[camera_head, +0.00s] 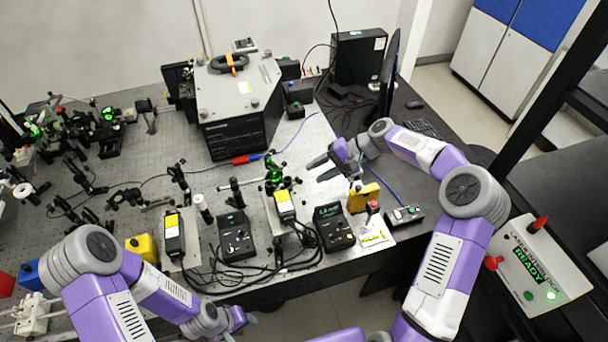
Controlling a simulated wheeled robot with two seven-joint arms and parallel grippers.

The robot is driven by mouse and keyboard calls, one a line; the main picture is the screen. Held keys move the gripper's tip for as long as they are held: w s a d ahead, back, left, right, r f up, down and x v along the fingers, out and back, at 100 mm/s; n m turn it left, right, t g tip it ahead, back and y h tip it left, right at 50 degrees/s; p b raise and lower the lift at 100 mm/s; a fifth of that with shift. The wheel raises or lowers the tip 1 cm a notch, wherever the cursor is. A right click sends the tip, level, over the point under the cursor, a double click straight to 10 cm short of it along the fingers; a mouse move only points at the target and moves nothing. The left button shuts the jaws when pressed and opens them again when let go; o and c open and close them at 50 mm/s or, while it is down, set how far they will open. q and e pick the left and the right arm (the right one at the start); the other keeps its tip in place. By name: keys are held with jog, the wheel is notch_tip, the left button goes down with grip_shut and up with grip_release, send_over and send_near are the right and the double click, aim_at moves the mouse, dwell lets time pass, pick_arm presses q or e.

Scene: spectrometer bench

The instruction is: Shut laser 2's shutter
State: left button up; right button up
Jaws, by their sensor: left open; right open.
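Two small black laser heads with yellow labels stand near the bench's front edge, one on the left (173,232) and one further right (285,206). I cannot read a number on either, so I cannot tell which is laser 2. Each has a black control box beside it, the left one (237,238) and the right one (334,230), which has green lit text. The shutters are too small to make out. My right gripper (321,167) is open and empty, behind and right of the right laser head. My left gripper (246,319) is low at the front edge, apart from both heads.
A yellow block (363,197) and a small button box (404,216) stand right of the control boxes. A large black-and-grey instrument (238,105) stands behind. Black cables loop along the front. A white interlock panel (540,268) reading READY is at right. Optics crowd the left.

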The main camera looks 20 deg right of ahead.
jog(key=x, duration=0.5)
jog(key=shift+s+a, duration=0.1)
jog(key=shift+s, duration=0.15)
jog(key=shift+w, duration=0.1)
grip_shut()
